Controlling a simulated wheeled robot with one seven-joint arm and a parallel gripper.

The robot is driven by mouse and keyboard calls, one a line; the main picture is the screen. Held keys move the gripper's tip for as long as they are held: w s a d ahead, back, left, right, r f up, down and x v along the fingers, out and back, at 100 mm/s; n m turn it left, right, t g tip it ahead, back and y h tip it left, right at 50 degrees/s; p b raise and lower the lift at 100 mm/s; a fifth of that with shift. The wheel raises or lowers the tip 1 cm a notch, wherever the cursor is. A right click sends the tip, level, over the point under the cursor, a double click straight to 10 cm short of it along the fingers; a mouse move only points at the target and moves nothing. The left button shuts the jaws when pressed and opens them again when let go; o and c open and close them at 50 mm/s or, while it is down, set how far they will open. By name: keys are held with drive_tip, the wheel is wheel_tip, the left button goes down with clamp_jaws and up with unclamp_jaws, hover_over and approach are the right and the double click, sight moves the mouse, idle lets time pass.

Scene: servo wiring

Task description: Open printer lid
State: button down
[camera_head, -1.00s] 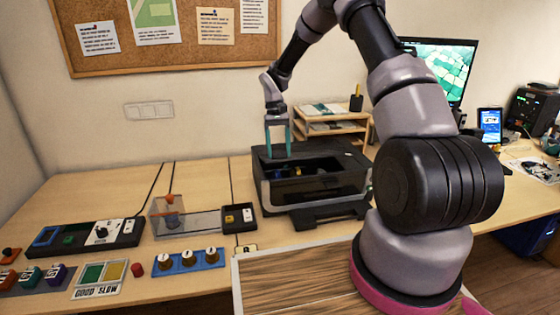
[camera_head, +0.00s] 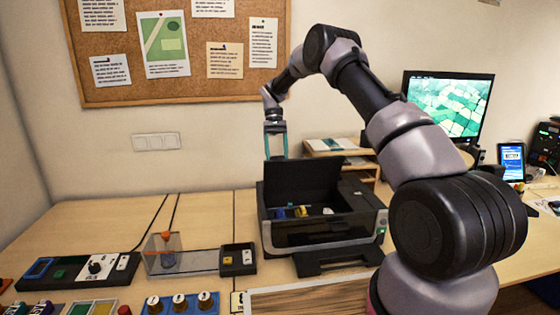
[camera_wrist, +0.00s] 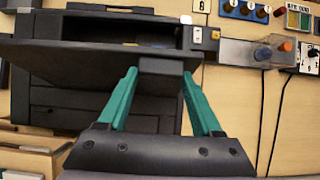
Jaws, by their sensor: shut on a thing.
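The black printer (camera_head: 335,235) stands on the desk in the middle of the head view. Its lid (camera_head: 303,182) is raised steeply at the back, and the tray inside is exposed, with small blue and yellow parts (camera_head: 300,211) in it. My gripper (camera_head: 275,142) is at the upper left edge of the lid, pointing down. The exact finger contact is partly hidden.
A wooden shelf (camera_head: 345,150) stands behind the printer at the right. A slider box with an orange knob (camera_head: 166,255) and a switch panel (camera_head: 85,268) lie to the left. A monitor (camera_head: 450,103) is at the far right.

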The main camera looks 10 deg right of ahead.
drive_tip(key=shift+g, duration=0.8)
drive_tip(key=shift+w+f, duration=0.2)
drive_tip(key=shift+w, duration=2)
